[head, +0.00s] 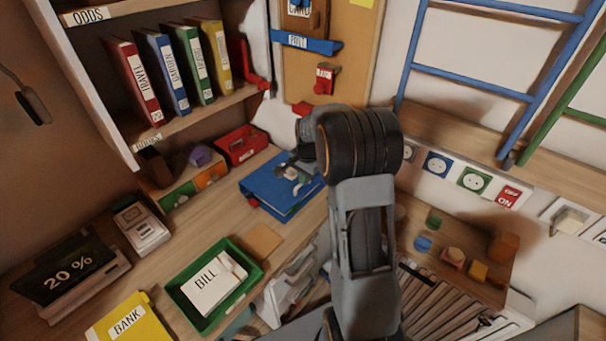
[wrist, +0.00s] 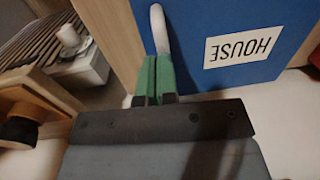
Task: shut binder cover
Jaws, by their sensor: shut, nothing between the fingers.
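A blue binder (head: 268,192) lies on the desk in the head view, with small pale shapes on its upper face. My arm covers its right side, so the cover's angle is unclear. In the wrist view a blue binder face (wrist: 205,20) with an upside-down HOUSE label (wrist: 243,47) fills the upper right. My gripper (wrist: 153,78) has green fingertips, which are together and empty, beside the left edge of this blue face. A pale curved bar (wrist: 160,28) shows just beyond the fingertips. I cannot tell whether they touch it.
A red box (head: 242,146) stands behind the binder. A green tray (head: 248,276) with a BILL paper stack and a yellow BANK folder (head: 125,320) lie nearer. Upright binders fill the shelf (head: 185,128). A blue ladder (head: 470,75) stands at the upper right.

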